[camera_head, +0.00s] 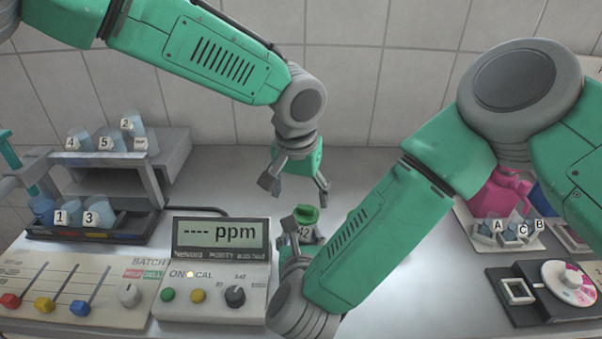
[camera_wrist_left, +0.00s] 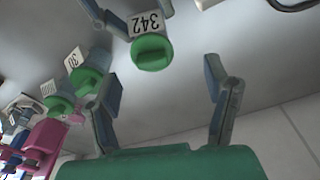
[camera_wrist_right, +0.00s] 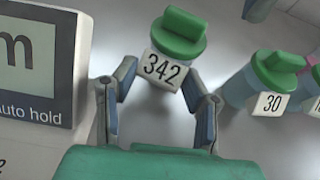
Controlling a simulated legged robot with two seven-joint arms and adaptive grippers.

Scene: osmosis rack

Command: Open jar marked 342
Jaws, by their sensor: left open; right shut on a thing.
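The jar marked 342 (camera_wrist_right: 165,68) has a green lid (camera_wrist_right: 180,32) with a raised grip bar, and the lid sits on the jar. In the head view, the lid (camera_head: 306,213) shows above my right arm, which hides most of the jar. My right gripper (camera_wrist_right: 160,85) is shut on the jar's body, below the lid. My left gripper (camera_head: 293,192) is open and empty above the jar, pointing down. In the left wrist view, the jar's lid (camera_wrist_left: 152,50) lies beyond the open fingers of my left gripper (camera_wrist_left: 165,95), apart from them.
Another green-lidded jar marked 30 (camera_wrist_right: 268,85) stands near jar 342, with one more beside it. The ppm meter (camera_head: 220,240) is left of the jar. A stepped rack (camera_head: 160,175) with numbered cups stands at left. Lettered cups (camera_head: 510,230) stand at right.

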